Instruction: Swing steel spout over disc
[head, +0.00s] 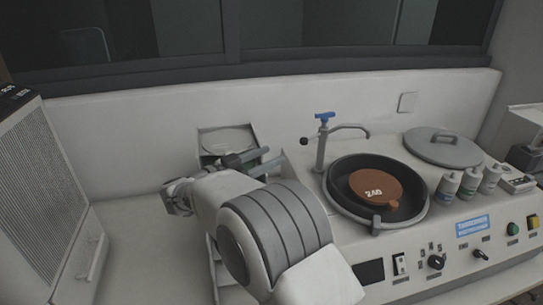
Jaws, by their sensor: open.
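The steel spout (348,128) is a thin curved pipe on an upright grey post with a blue handle (324,116) on top. A small black knob (304,141) sticks out to the post's left. The pipe reaches right, and its tip appears at the far side of the round dark bowl (345,205). The brown disc (368,184), marked 240, lies in the bowl with a small tab at its lower right. My gripper (273,159) is left of the post, its two bars apart and pointing right. It appears open and empty, short of the knob. My arm hides part of the machine's left side.
A grey round lid (442,146) with a handle lies right of the bowl. Several small bottles (469,184) stand in front of it. The front panel (440,257) has knobs and buttons. A grilled box (45,190) stands at far left. An open recess (228,139) is behind my arm.

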